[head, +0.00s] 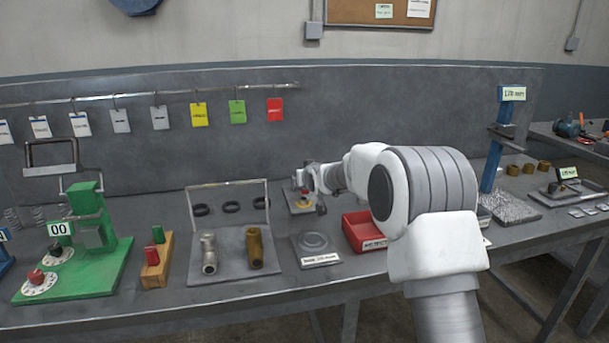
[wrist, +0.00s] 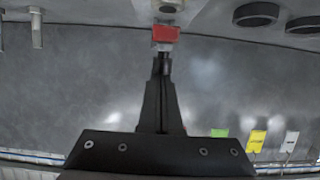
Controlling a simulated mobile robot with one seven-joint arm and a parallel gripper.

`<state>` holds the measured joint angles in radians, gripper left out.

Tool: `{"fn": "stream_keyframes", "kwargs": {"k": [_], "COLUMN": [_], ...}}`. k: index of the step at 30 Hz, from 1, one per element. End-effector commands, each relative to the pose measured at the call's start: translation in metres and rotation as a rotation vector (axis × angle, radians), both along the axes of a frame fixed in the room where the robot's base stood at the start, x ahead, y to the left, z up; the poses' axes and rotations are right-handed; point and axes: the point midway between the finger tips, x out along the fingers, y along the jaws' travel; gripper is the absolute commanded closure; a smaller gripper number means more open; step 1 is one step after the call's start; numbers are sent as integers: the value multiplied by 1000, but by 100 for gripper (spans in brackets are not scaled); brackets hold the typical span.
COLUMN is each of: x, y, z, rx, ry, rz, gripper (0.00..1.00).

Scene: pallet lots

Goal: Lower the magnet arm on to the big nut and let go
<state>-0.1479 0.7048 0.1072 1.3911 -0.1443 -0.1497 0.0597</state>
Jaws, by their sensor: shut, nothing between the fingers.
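My gripper (wrist: 161,62) is shut, with its fingers together and empty. In the wrist view its fingertips are right at a small red block (wrist: 165,33); I cannot tell whether they touch it. A grey piece (wrist: 170,6), perhaps the big nut, shows just beyond the block, cut by the picture's edge. In the head view a small station with a grey base plate (head: 300,210) and a red part (head: 305,192) stands at the end of my arm. My wrist hides much of it, so the magnet arm's pose is unclear.
A red bin (head: 362,232) stands close to the right of the station. A grey plate with a round disc (head: 314,241) lies in front. A stand with two cylinders (head: 235,270) is to the left. A blue column (head: 493,165) rises at the right. Coloured tags (head: 238,112) hang behind.

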Motion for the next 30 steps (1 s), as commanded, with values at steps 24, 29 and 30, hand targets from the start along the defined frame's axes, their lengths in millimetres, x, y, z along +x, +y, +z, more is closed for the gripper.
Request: {"fn": "stream_keyframes", "kwargs": {"k": [24, 29, 30], "x": [-41, -63, -68], "y": [-10, -16, -18], "z": [33, 30, 28], "rx": [-1, -1, 0], "ry": [2, 1, 3], "rz": [-1, -1, -1], "gripper": [100, 100, 100]}}
